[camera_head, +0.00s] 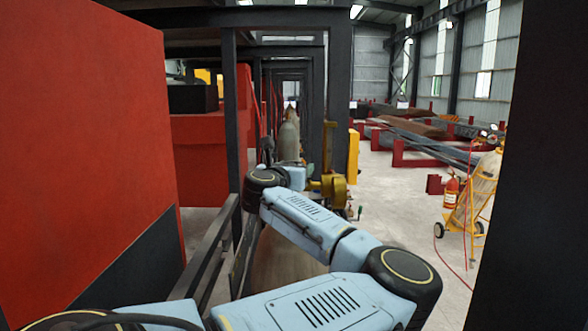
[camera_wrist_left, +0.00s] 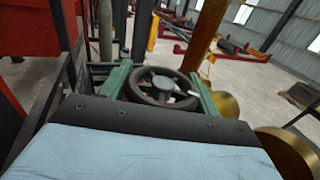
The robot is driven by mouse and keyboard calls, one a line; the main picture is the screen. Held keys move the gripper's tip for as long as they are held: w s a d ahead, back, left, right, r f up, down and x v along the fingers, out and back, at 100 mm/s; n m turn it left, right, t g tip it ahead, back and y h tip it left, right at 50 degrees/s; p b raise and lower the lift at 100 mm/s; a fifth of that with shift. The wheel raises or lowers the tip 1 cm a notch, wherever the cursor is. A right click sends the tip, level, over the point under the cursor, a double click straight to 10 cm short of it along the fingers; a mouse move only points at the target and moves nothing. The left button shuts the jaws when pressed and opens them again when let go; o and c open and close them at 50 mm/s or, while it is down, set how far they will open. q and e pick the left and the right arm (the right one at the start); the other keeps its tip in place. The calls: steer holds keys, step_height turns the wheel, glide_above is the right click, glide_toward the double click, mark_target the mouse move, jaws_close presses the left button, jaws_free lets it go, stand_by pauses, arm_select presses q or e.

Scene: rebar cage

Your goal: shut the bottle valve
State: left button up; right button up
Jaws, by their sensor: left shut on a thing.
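The valve's dark round handwheel (camera_wrist_left: 162,86) with a green hub is in the middle of the left wrist view. My left gripper (camera_wrist_left: 160,74) has its two green fingers on either side of the wheel and is shut on it. In the head view my left arm reaches forward, and its wrist hides the gripper and the handwheel. Brass-coloured valve parts (camera_head: 332,187) show just right of my wrist. A brown rounded body (camera_head: 275,262), perhaps the bottle, shows partly under my arm. My right gripper is not in view.
A large red panel (camera_head: 85,130) stands close on the left, with a dark rail (camera_head: 205,258) beside my arm. A dark post (camera_head: 535,180) is close on the right. A cart with a gas cylinder (camera_head: 478,195) and a red extinguisher (camera_head: 451,190) stand on open floor at right.

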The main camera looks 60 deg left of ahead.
arm_select(q)
steer(key=shift+h, duration=0.3)
